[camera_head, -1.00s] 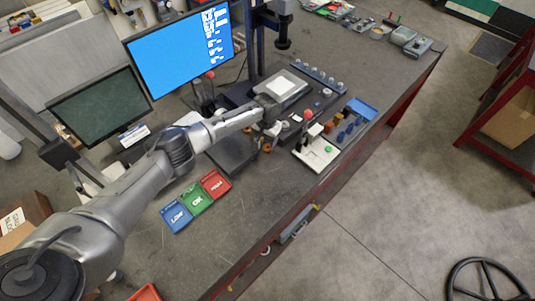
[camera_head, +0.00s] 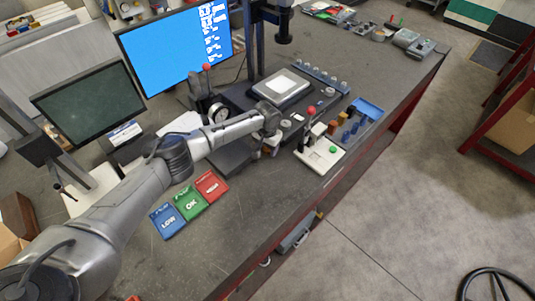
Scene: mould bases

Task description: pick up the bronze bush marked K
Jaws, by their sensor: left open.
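My left gripper (camera_head: 268,145) points down at the front of the dark fixture in the middle of the bench. Its jaws are small in the head view, and nothing shows held between them. A small orange-bronze piece (camera_head: 256,153) stands close beside the jaws, and another bronze-coloured bit shows just right of them. Whether the jaws are around or only beside a piece, I cannot tell. No letter K is legible, so I cannot say which piece is the marked bush. My wrist hides part of this spot. My right gripper is not in view.
A white block with a green button (camera_head: 333,150) and a red-knobbed lever (camera_head: 311,110) stand right of the gripper. Blue pegs (camera_head: 350,131) and a blue tray (camera_head: 366,109) lie beyond. LOW, OK and red trays (camera_head: 190,203) lie front left. The bench front is clear.

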